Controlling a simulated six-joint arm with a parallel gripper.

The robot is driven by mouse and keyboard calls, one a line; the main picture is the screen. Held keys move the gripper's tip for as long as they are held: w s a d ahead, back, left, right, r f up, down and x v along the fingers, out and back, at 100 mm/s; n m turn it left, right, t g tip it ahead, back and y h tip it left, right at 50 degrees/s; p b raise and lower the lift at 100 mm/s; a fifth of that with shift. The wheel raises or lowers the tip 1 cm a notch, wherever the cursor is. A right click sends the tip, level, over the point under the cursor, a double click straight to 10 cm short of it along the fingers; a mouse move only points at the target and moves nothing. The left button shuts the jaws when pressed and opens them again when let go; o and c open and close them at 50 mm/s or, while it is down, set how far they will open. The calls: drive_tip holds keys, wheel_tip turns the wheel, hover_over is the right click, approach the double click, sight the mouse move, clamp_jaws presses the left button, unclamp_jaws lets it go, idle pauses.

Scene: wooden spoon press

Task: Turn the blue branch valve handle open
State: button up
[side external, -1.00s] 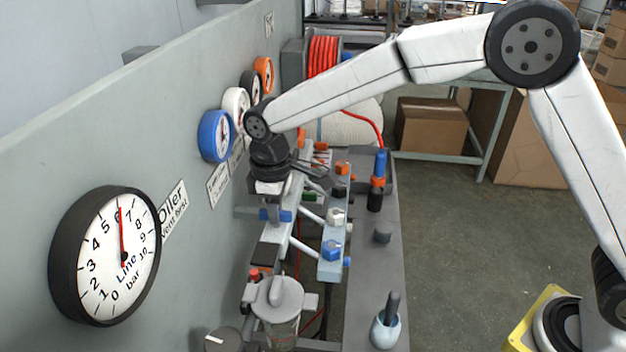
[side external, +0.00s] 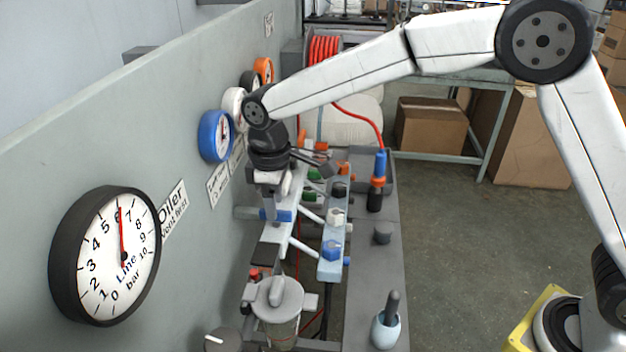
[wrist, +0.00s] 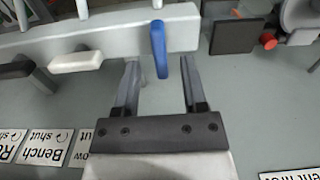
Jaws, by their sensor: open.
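The blue branch valve handle (wrist: 159,48) is a flat lever on the pale manifold bar (wrist: 120,37). In the wrist view it lies crosswise to the bar, its free end pointing toward my gripper. My gripper (wrist: 158,66) is open, with one finger on each side of the handle's end. A gap shows on both sides, so neither finger appears to touch it. In the side view my gripper (side external: 268,207) points down at the manifold beside the wall, and the blue handle (side external: 284,216) shows just right of the fingers.
A white handle (wrist: 76,61) and a black handle (wrist: 15,70) are left of the blue one in the wrist view. A dark square block (wrist: 233,37) and red knob (wrist: 268,41) are to the right. The panel wall (side external: 195,260) with gauges stands close by.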

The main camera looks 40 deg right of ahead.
drive_tip(key=shift+r, duration=2.85)
drive_tip(key=shift+s+d+f, duration=0.1)
drive_tip(key=shift+d+f, duration=0.05)
drive_tip(key=shift+d, duration=0.35)
drive_tip(key=s+d+f+m+t, duration=0.1)
drive_tip(key=s+d+f+m, duration=0.3)
drive_tip(key=s+d, duration=0.5)
drive_tip(key=s+d+f+m+t, duration=0.1)
drive_tip(key=s+d+f+m, duration=0.4)
drive_tip(key=s+d, duration=0.4)
drive_tip(key=shift+s+d+f+t, duration=0.35)
drive_tip(key=shift+d+f, duration=0.45)
drive_tip(key=shift+d, duration=0.3)
